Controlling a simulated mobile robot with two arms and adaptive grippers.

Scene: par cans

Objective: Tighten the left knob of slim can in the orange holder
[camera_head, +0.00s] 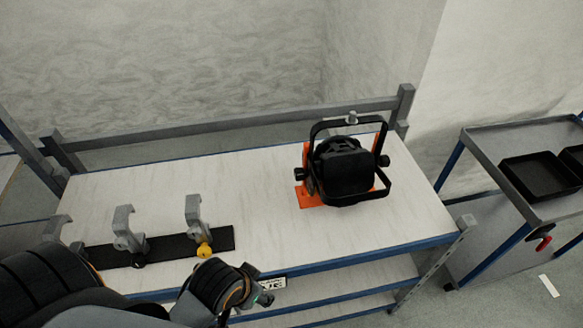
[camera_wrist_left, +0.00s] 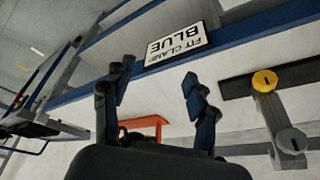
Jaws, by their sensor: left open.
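The slim can (camera_head: 345,172) is black, with a black yoke, and stands in the orange holder (camera_head: 311,199) on the right part of the white bench. Its left knob (camera_head: 299,174) is black and sticks out on the left side of the yoke. My left gripper (camera_head: 262,290) is at the bench's front edge, to the front left of the can and apart from it. In the left wrist view its two fingers (camera_wrist_left: 158,80) are spread with nothing between them. Part of the orange holder (camera_wrist_left: 146,122) shows there behind the gripper; the knob cannot be made out.
Grey clamps (camera_head: 193,215) stand on a black strip (camera_head: 222,238) at the bench's left; one has a yellow knob (camera_head: 204,250). A grey cart (camera_head: 490,135) with black trays stands right. The bench middle is clear.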

